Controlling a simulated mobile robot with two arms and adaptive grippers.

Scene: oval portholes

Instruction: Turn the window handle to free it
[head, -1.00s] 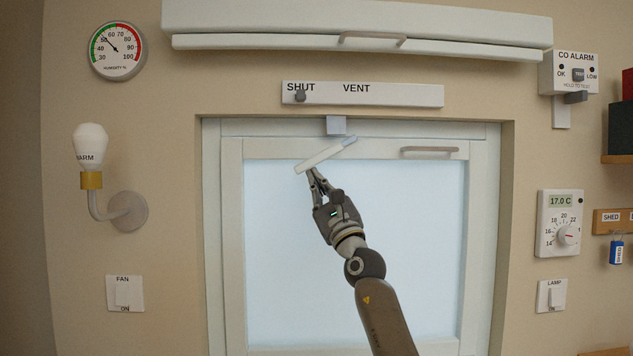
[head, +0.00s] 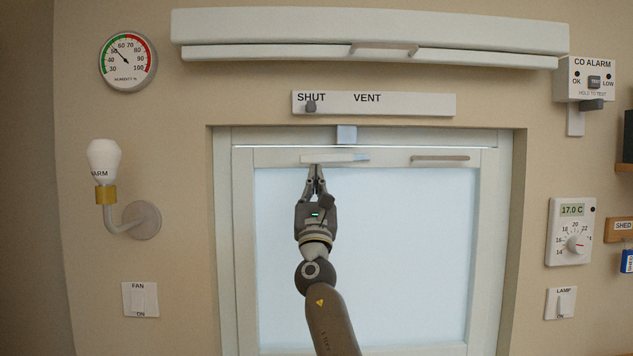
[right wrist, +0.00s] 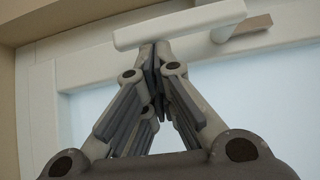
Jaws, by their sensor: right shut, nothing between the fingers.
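The window handle (head: 333,156) is a pale bar with a blue-grey right end, lying nearly level across the top rail of the white window sash (head: 387,158). My right gripper (head: 317,168) is shut and empty, with its fingertips just below the left part of the handle. In the right wrist view the shut fingertips (right wrist: 155,46) reach up to the lower edge of the handle (right wrist: 180,23). I cannot tell whether they touch it. My left gripper is not in view.
A grey-brown bar (head: 440,158) sits right of the handle on the same rail. A small grey block (head: 346,134) is above the handle. The SHUT/VENT slider (head: 311,105) stands at SHUT. A wall lamp (head: 105,160) is at left.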

